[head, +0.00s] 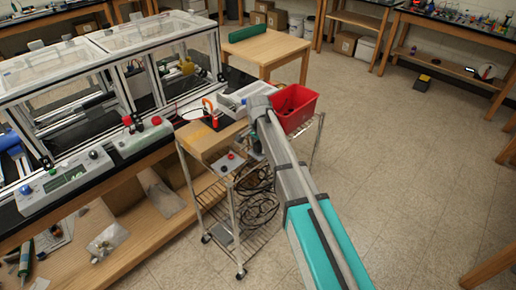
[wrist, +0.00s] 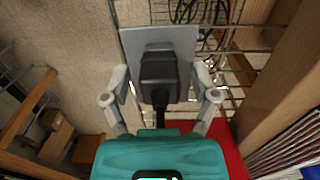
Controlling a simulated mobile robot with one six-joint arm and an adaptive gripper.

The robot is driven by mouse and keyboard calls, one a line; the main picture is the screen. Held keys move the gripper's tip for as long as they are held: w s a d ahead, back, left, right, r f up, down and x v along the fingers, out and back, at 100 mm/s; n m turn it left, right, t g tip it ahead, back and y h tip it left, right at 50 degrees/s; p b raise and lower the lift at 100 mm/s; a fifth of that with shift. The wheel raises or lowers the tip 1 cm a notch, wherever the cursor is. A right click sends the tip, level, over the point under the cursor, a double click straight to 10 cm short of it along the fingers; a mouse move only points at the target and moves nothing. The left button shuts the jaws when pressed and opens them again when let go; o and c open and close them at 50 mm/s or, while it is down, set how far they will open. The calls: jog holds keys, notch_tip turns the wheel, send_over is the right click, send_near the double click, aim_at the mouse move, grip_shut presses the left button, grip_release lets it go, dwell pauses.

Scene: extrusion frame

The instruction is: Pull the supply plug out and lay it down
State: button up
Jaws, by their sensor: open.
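The black supply plug (wrist: 160,72) sits against a grey plate (wrist: 184,38) in the wrist view, and its cable runs back toward my gripper. My gripper (wrist: 160,84) is open, with one finger on each side of the plug. Small gaps show between the fingers and the plug's sides. In the head view my arm reaches to the wire cart, and the plug and most of my gripper are hidden there.
A wire cart (head: 238,262) holds coiled black cable (head: 257,205) on its lower level. A red bin (head: 305,117) stands at the cart's top right. A wooden board (head: 208,138) and the long framed bench (head: 120,180) lie to the left. Open floor (head: 410,150) spreads to the right.

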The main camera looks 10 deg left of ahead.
aim_at(258, 143)
grip_shut()
dwell(0.4)
jog(key=shift+r, duration=0.15)
jog(key=shift+r+p, duration=1)
jog(key=shift+p, duration=0.15)
jog(key=shift+r+p, duration=0.35)
jog(key=shift+r+p, duration=1.4)
jog(key=shift+r, duration=0.1)
